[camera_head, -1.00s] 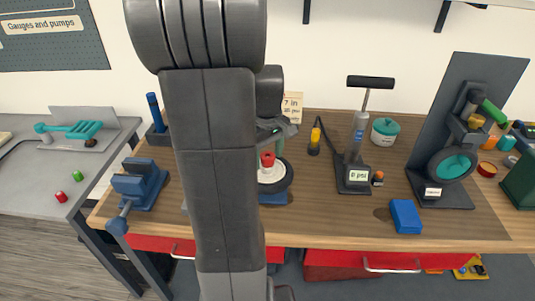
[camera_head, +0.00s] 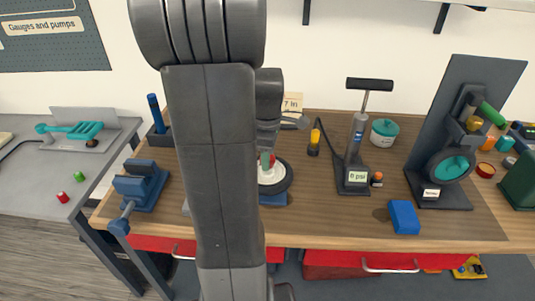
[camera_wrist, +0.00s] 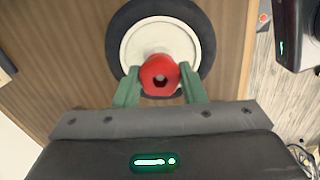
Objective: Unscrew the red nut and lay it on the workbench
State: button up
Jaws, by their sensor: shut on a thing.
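The red nut (camera_wrist: 160,76) sits over the centre of a wheel with a white hub (camera_wrist: 135,45) and a black tyre (camera_wrist: 207,50). In the wrist view my gripper (camera_wrist: 161,84) has one green finger on each side of the nut and is shut on it. In the head view the nut is mostly hidden by my gripper (camera_head: 267,158), above the wheel (camera_head: 286,179). I cannot tell how far the nut is threaded on. The wooden workbench (camera_head: 335,222) lies under the wheel; my arm hides part of it.
A blue vise (camera_head: 143,185) stands at the bench's left. A pump (camera_head: 355,170), a blue block (camera_head: 404,216) and a dark stand with a small wheel (camera_head: 440,180) are to the right. Bare wood lies between the wheel and the blue block.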

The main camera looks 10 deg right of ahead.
jog(key=n, duration=0.4)
jog(key=shift+p, duration=0.3)
jog(key=n, duration=0.3)
jog(key=shift+n, duration=0.3)
jog(key=n+p, duration=0.1)
jog(key=n, duration=0.5)
jog(key=shift+n, duration=0.3)
jog(key=o, duration=1)
jog(key=shift+o, duration=0.2)
notch_tip(320, 180, up, 14)
